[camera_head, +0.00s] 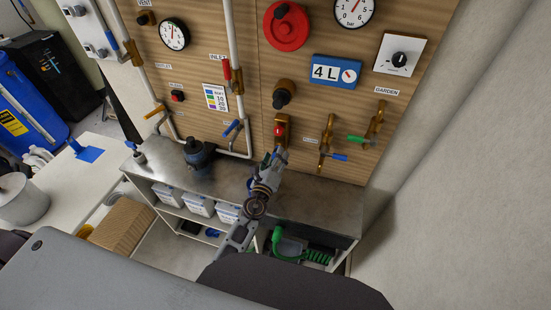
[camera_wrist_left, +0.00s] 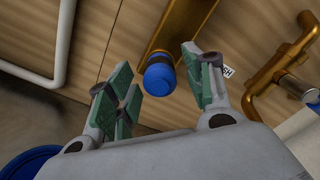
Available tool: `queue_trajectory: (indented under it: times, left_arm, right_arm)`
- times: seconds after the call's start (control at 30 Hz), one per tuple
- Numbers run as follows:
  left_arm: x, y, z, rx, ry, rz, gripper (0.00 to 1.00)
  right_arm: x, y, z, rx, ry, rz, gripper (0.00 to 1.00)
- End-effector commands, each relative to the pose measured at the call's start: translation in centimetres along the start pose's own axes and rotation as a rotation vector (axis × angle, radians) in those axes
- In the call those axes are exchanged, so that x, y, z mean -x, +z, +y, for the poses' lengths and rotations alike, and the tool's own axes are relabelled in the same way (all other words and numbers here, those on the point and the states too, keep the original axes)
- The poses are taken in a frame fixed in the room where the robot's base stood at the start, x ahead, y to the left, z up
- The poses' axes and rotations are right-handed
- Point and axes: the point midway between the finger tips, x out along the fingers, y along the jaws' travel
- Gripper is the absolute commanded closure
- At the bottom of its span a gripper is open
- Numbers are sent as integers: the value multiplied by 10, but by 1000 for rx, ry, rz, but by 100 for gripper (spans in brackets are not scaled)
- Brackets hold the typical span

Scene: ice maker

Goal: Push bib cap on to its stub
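A blue cap (camera_wrist_left: 158,76) with a darker rim shows in the left wrist view, in front of a brass plate (camera_wrist_left: 178,30) on the wooden panel. I cannot tell how far it sits on its stub, which is hidden. The cap is not clear in the head view. My right gripper is not in view.
Brass taps with blue (camera_head: 334,156) and green (camera_head: 358,139) handles stand right of the plate. A blue-handled valve (camera_head: 232,128) and white pipe are to the left. Below is a grey metal counter (camera_head: 320,203) with a dark pump (camera_head: 197,152); its right part is bare.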

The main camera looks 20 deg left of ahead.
Motion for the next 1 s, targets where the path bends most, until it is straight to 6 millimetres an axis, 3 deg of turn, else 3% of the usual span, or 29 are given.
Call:
queue_trajectory:
  times: [0.47,1.0]
  left_arm:
    - [6,-1,1,-1,1,1,48]
    - [54,-1,1,-3,0,3,48]
  right_arm:
    - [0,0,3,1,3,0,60]
    - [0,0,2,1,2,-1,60]
